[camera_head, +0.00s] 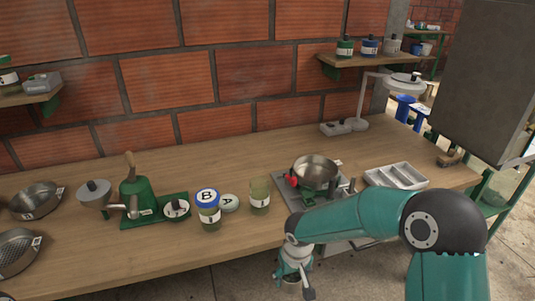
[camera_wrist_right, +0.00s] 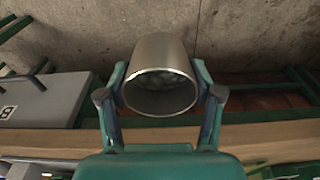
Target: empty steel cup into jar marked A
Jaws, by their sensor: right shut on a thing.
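My right gripper (camera_head: 294,272) is shut on the steel cup (camera_wrist_right: 160,75), below the table's front edge in the head view. The cup's mouth faces the wrist camera, and pale bean-like pieces show inside. In the head view the cup (camera_head: 291,280) is mostly hidden by the gripper. A pale green lid marked A (camera_head: 230,203) lies on the table. Beside it, to the right, stands a lidless greenish jar (camera_head: 260,193) with a pale label; its letter is too small to read. A jar with a blue lid marked B (camera_head: 208,207) stands left of the lid. My left gripper is not in view.
A steel bowl (camera_head: 315,171) sits on a scale-like stand right of the jars. A white divided tray (camera_head: 396,176) lies farther right. A green hand pulper (camera_head: 136,195), a small cup (camera_head: 176,208) and pans (camera_head: 36,201) fill the left side. The table behind the jars is clear.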

